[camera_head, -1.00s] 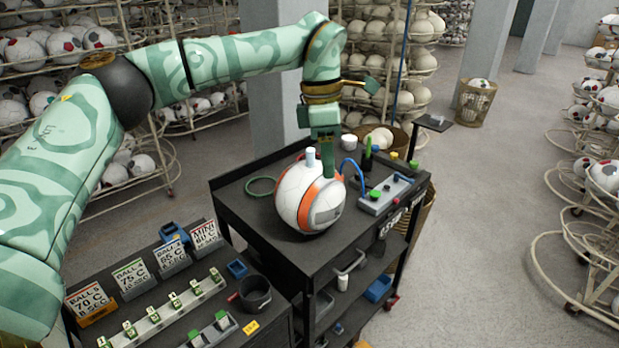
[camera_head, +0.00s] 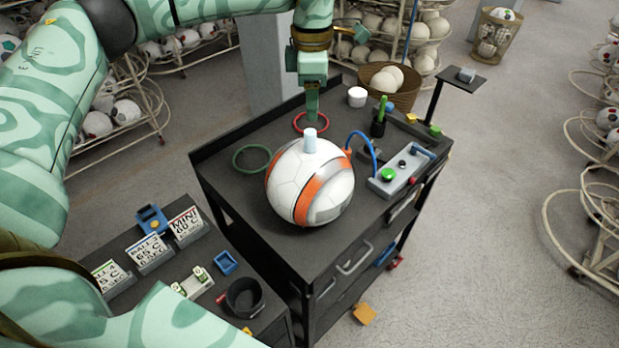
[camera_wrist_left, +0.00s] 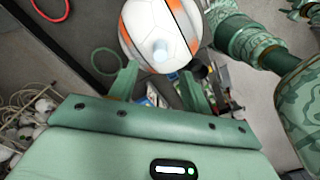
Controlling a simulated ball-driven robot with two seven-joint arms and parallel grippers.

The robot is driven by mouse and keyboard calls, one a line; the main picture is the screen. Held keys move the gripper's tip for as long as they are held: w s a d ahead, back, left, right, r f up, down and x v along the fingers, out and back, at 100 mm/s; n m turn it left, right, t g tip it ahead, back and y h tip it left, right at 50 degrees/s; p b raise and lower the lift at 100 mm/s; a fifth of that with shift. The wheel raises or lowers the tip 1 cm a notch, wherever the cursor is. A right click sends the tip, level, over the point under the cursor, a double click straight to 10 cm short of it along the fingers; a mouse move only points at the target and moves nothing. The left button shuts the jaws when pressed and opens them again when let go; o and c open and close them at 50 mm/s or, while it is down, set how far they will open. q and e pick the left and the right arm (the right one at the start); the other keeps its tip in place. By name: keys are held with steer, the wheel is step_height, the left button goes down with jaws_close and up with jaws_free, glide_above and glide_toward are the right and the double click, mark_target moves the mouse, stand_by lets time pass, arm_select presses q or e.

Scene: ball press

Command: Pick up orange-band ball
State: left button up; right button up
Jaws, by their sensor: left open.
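The orange-band ball (camera_head: 330,185), white with orange bands and a grey band, rests on the dark cart top (camera_head: 230,188). A pale cylinder (camera_head: 310,141) stands up from its top. My left gripper (camera_head: 312,112) shows side-on above and behind the ball in the head view, apart from it, its fingers hiding part of the red ring (camera_head: 300,127). The left wrist view shows its two fingers (camera_wrist_left: 160,82) spread with nothing gripped, and the ball (camera_wrist_left: 160,25) beyond them. My right gripper does not show in the head view.
A green ring (camera_head: 240,165) lies left of the ball. A grey button box (camera_head: 402,170) with a blue hose stands to its right. A white cup (camera_head: 357,97) is behind. A lower cart with sign cards (camera_head: 150,250) and a black cup (camera_head: 244,297) is at front left.

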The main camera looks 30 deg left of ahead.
mark_target(310, 131)
arm_select(q)
steer(key=f, duration=0.3)
steer(key=shift+w+a, duration=0.15)
steer(key=shift+w, duration=0.15)
steer(key=shift+w+f, duration=0.1)
steer(key=shift+f, duration=0.25)
steer(key=shift+f+p, duration=0.3)
steer(key=shift+f, duration=0.05)
steer(key=f, duration=0.1)
steer(key=s+f+p, duration=0.1)
steer(key=f, duration=0.1)
steer(key=shift+s+f, duration=0.15)
steer(key=shift+f, duration=0.6)
jaws_close()
steer(key=shift+r, duration=0.1)
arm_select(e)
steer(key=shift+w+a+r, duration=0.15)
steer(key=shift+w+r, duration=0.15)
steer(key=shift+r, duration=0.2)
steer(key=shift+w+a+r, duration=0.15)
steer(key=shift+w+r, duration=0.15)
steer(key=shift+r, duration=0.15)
